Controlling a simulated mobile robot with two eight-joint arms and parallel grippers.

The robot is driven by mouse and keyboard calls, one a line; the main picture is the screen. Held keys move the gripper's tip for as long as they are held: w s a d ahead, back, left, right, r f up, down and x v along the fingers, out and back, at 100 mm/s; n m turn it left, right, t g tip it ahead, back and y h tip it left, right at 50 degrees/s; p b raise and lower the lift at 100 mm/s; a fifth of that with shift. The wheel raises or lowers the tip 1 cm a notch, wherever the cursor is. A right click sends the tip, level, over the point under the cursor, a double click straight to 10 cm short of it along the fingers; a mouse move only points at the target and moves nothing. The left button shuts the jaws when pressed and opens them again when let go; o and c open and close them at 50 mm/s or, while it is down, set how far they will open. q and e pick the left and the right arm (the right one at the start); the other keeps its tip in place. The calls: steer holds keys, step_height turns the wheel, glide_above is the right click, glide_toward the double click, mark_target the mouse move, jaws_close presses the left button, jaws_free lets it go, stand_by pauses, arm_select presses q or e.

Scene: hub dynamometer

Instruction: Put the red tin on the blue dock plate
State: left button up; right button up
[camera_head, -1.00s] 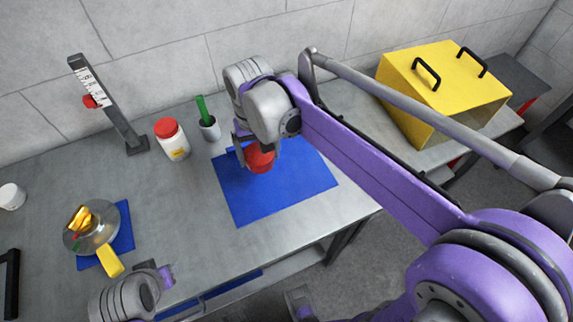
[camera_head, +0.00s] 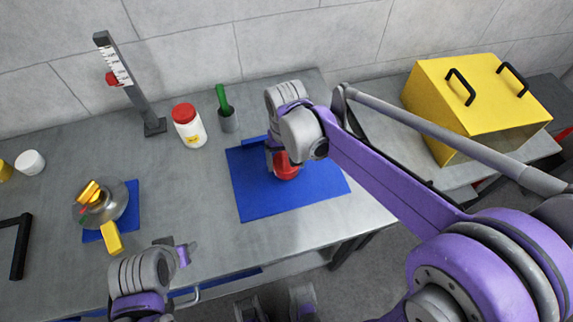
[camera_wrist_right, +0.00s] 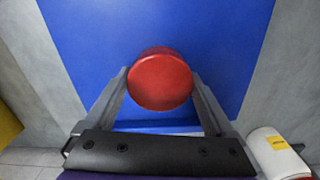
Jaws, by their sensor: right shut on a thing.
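The red tin (camera_head: 286,170) is in my right gripper (camera_head: 281,164), over the middle of the large blue dock plate (camera_head: 262,205). In the right wrist view the round red tin (camera_wrist_right: 160,82) sits between the two fingers (camera_wrist_right: 162,88), with the blue plate (camera_wrist_right: 215,35) behind it. I cannot tell whether the tin touches the plate. The right hand partly hides the tin in the head view. My left gripper (camera_head: 180,250) is at the table's front edge, away from the tin; its jaw opening is unclear.
A scale post (camera_head: 130,85) is at back left. A metal device with yellow parts (camera_head: 98,205) rests on a smaller blue plate. A yellow box (camera_head: 470,95) is right.

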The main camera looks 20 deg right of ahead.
arm_select(q)
steer(key=shift+f, duration=0.15)
arm_select(e)
steer(key=shift+f, duration=0.9)
arm_select(q)
steer(key=shift+f, duration=0.1)
arm_select(e)
steer(key=shift+f, duration=0.2)
steer(key=o, duration=1.4)
